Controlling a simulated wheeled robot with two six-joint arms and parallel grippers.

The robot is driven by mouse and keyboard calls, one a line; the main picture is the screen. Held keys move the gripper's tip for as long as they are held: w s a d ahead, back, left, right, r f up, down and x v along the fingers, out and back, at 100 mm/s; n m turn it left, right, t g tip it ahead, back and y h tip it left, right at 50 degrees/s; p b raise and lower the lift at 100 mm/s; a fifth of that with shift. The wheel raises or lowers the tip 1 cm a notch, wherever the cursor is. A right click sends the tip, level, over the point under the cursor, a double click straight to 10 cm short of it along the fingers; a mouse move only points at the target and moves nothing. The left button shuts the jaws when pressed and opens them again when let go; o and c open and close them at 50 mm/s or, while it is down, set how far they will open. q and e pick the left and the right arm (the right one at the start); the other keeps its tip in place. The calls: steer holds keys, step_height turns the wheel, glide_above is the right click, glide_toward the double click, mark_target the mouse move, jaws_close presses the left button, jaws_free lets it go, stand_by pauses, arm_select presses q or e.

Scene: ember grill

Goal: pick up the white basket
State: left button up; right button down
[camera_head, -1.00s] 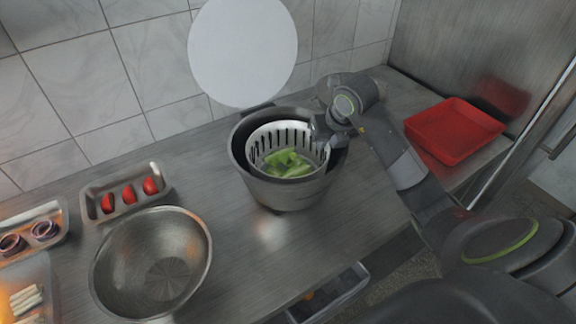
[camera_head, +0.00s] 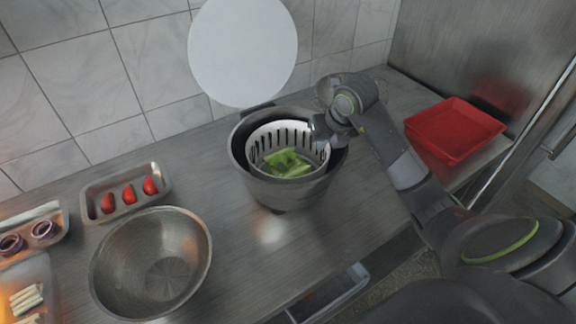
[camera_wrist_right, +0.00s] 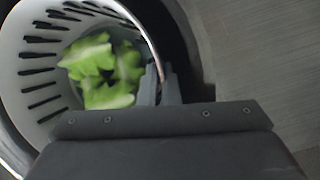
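The white basket (camera_head: 258,139) is a slotted white bowl with green leaves (camera_head: 286,163) in it. It sits inside a dark grey pot (camera_head: 285,193) on the counter. My right gripper (camera_head: 322,132) is at the basket's right rim, inside the pot's opening. In the right wrist view the basket (camera_wrist_right: 22,75) is at the left, and the two fingers (camera_wrist_right: 160,90) are close together with the rim between them. The right gripper looks shut on the rim. My left gripper is not in view.
A steel bowl (camera_head: 112,262) stands at left front, with a tray of red pieces (camera_head: 95,190) behind it. A red tray (camera_head: 452,132) is at the right. A white disc (camera_head: 243,50) is upright behind the pot. The counter right of the bowl is clear.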

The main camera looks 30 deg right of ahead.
steer(key=shift+r, duration=0.1)
stand_by(0.3)
step_height(320, 180, up, 5)
steer(key=shift+r+b, duration=0.1)
steer(key=shift+b, duration=0.55)
step_height(320, 180, up, 3)
steer(key=shift+r+p, duration=0.2)
steer(key=shift+p, duration=0.85)
steer(key=shift+r+p, duration=0.7)
